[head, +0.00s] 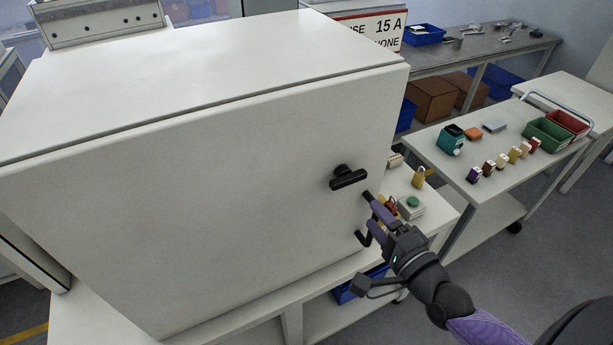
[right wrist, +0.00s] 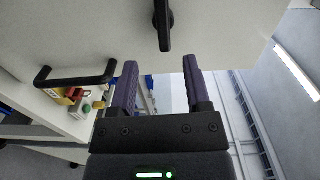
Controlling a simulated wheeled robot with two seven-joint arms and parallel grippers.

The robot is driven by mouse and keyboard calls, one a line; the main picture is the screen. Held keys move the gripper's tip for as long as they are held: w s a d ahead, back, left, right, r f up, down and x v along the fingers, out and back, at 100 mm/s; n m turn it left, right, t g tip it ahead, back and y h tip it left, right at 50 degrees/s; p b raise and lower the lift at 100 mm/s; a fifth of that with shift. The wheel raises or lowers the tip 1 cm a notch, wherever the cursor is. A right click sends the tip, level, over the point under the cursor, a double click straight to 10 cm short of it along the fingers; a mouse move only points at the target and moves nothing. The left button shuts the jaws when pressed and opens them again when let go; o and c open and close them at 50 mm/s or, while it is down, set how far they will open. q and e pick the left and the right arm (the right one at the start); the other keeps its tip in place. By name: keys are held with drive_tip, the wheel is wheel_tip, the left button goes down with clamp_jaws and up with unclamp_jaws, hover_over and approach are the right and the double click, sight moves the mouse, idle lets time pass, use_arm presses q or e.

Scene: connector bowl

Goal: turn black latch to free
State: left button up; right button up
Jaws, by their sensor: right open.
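The black latch (head: 348,178) sits near the right edge of the white cabinet door (head: 200,200). Its bar lies roughly level, tilted slightly. In the right wrist view the latch (right wrist: 163,25) is at the top centre, in line with the gap between my fingers. My right gripper (head: 372,212) is open and empty, just below and right of the latch, apart from it. Its two purple fingers also show in the right wrist view (right wrist: 160,68). A black pull handle (head: 364,238) is below the latch, partly hidden behind my fingers. My left gripper is not in view.
A green-button box (head: 411,207) and a yellow padlock (head: 419,177) are on the bench right of the cabinet. A side table (head: 480,205) holds several small coloured blocks and a green bin (head: 547,134). The space in front of the door is clear.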

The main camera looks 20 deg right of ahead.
sight(351, 182)
drive_tip(key=w, duration=0.5)
drive_tip(key=shift+w+d+r, duration=0.15)
drive_tip(key=shift+d+r, duration=0.1)
drive_tip(key=w, duration=0.4)
drive_tip(key=shift+w+a+f, duration=0.1)
drive_tip(key=shift+w+a, duration=0.05)
drive_tip(key=shift+a, duration=0.2)
drive_tip(key=shift+w, duration=0.5)
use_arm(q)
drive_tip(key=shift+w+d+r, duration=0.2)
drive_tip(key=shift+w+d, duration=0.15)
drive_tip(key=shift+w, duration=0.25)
use_arm(e)
drive_tip(key=shift+c, duration=0.3)
clamp_jaws()
